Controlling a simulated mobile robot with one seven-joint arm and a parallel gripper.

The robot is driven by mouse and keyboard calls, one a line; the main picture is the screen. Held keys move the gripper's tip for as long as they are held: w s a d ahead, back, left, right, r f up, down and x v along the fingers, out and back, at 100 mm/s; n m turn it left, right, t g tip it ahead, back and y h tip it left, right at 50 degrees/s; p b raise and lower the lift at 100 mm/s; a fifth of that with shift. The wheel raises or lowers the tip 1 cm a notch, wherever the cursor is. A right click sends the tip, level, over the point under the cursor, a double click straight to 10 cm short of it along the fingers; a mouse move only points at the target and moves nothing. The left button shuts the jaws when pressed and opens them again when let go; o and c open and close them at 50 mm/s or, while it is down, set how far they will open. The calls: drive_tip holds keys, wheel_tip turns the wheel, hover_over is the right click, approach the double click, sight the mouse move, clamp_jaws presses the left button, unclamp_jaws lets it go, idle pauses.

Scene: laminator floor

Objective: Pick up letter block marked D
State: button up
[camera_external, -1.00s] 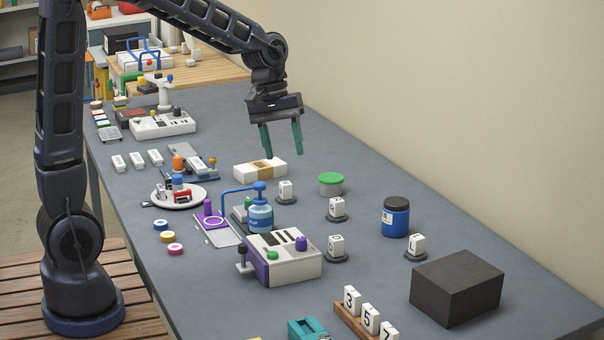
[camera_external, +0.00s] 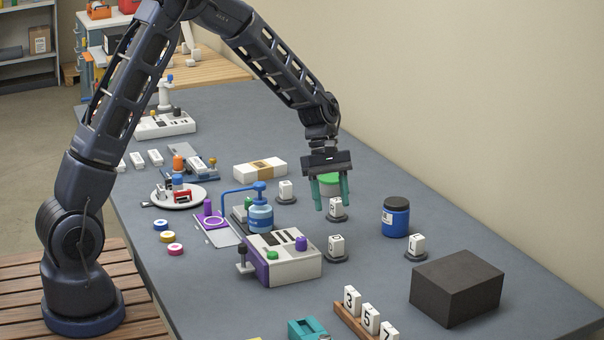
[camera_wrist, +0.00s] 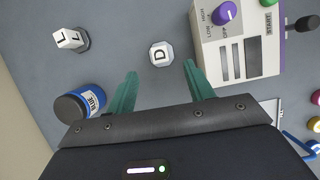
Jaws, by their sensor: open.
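The white letter block marked D (camera_wrist: 161,54) stands on a dark round base, its letter facing up in the wrist view, just beyond my fingertips and centred between them. In the external view it appears to be the block (camera_external: 336,244) right of the laminator. My gripper (camera_external: 332,203) is open and empty, pointing down above the table, farther back than that block. Its teal fingers also show in the wrist view (camera_wrist: 160,70), apart, with nothing between them. Another white block (camera_external: 336,207) lies just below the fingers in the external view.
The white and purple laminator (camera_external: 283,262) is close to the D block. A blue jar (camera_external: 396,219), a block marked L (camera_wrist: 69,39) and a dark box (camera_external: 457,290) stand to the right.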

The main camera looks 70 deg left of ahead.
sight(336, 237)
drive_tip(key=x, duration=0.5)
drive_tip(key=shift+a+x, duration=0.2)
drive_tip(key=shift+x, duration=1.15)
drive_tip(key=shift+a+x, duration=0.2)
drive_tip(key=shift+x, duration=1.15)
drive_tip(key=shift+w+f, duration=0.1)
drive_tip(key=shift+w, duration=0.05)
clamp_jaws()
